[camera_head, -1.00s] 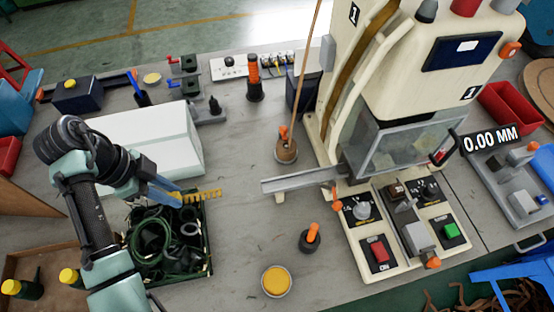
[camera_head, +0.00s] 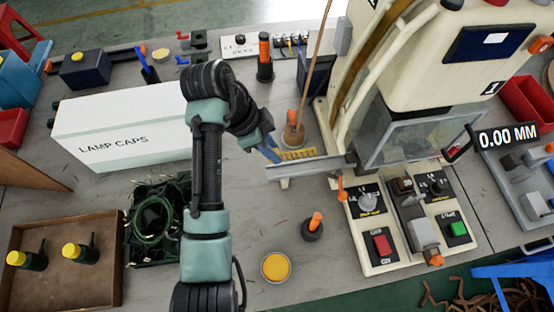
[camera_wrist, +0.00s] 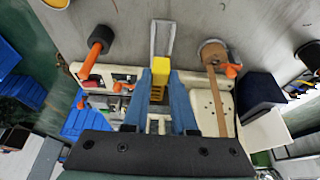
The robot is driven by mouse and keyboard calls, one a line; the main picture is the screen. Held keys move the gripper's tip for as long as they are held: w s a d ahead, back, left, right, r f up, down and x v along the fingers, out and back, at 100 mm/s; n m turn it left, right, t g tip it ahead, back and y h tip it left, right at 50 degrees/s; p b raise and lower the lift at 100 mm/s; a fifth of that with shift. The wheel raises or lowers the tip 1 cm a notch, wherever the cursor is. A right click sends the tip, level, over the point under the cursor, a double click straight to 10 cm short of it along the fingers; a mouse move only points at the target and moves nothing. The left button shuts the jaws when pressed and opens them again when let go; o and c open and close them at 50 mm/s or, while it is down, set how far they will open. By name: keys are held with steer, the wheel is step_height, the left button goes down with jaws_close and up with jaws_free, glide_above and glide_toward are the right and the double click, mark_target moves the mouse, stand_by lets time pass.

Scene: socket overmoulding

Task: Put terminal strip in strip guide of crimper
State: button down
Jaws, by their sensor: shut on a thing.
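The yellow toothed terminal strip (camera_head: 299,154) is held in my gripper (camera_head: 275,152), which is shut on its near end. In the head view the strip points right, at the grey strip guide (camera_head: 312,168) of the crimper (camera_head: 410,130), appearing just above or behind its left part. I cannot tell whether strip and guide touch. In the wrist view the strip (camera_wrist: 160,70) stands between the blue fingers (camera_wrist: 160,92), and the guide (camera_wrist: 164,38) shows as a narrow grey channel beyond it.
A wooden post on a round base (camera_head: 292,138) stands close behind my gripper. An orange-handled tool (camera_head: 313,226) and a yellow round pot (camera_head: 275,267) stand in front of the guide. The white LAMP CAPS box (camera_head: 120,135) and a dark crate of cables (camera_head: 150,220) lie left.

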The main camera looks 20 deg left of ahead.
steer(key=f, duration=0.5)
steer(key=shift+w+d+f, duration=0.2)
steer(key=shift+d+f, duration=0.1)
steer(key=shift+f, duration=0.1)
steer(key=shift+w+d+f+p, duration=0.15)
steer(key=shift+f+p, duration=0.25)
steer(key=shift+f, duration=0.25)
steer(key=c, duration=0.7)
jaws_free()
steer(key=v, duration=1.2)
steer(key=shift+r, duration=0.1)
